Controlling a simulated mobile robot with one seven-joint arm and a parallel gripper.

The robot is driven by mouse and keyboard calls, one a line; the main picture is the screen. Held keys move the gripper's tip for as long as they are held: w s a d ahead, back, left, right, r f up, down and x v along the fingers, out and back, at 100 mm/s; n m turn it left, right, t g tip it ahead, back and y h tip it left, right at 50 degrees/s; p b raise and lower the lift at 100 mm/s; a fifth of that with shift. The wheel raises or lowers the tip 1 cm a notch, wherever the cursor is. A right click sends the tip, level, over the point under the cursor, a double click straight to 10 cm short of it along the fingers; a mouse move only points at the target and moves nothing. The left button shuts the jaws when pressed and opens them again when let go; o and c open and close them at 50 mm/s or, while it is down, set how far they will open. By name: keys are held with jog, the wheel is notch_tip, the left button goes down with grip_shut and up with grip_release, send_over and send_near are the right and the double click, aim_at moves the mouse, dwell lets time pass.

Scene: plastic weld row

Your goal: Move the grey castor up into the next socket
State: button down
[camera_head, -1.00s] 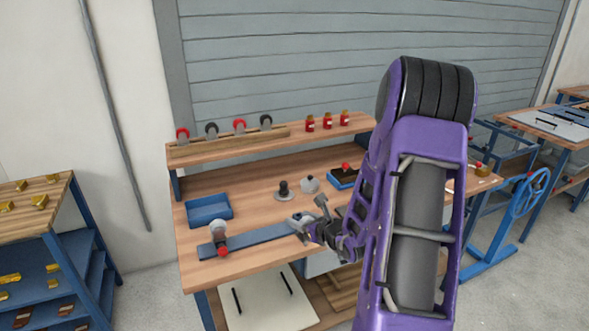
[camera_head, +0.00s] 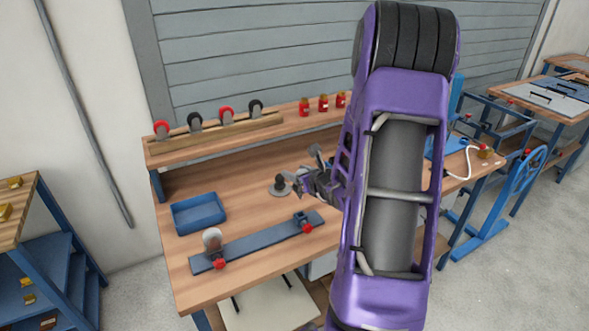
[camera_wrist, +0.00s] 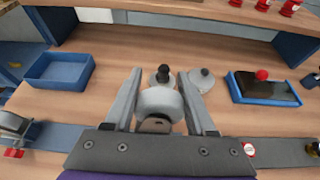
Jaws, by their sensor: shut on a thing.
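The grey castor (camera_wrist: 160,101) is between the two fingers of my gripper (camera_wrist: 160,76) in the wrist view, its pale wheel facing away and a brownish part nearer me. My gripper (camera_head: 298,180) is shut on it and holds it above the bench, behind the blue rail (camera_head: 258,243). In the head view the castor is too small to make out clearly. The rail's right socket (camera_head: 300,216) has a red knob (camera_head: 307,228) and looks empty. At the rail's left end a grey-wheeled castor (camera_head: 212,240) stands beside another red knob (camera_head: 220,264).
A dark knobbed stand (camera_head: 279,187) is close beside my gripper. An empty blue bin (camera_head: 198,213) is left. The shelf holds red and black castors (camera_head: 195,121) and red jars (camera_head: 323,103).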

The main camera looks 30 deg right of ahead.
jog(key=shift+f+b, duration=1.3)
jog(key=shift+f, duration=1)
jog(key=shift+b, duration=0.5)
jog(key=shift+f+b, duration=1)
jog(key=shift+b, duration=0.05)
jog(key=shift+f+b, duration=0.2)
jog(key=shift+b, duration=0.25)
jog(key=shift+f+b, duration=0.35)
jog(key=shift+b, duration=0.05)
jog(key=shift+f+b, duration=0.7)
jog(key=shift+b, duration=0.45)
dwell(1.0)
grip_release()
dwell(0.4)
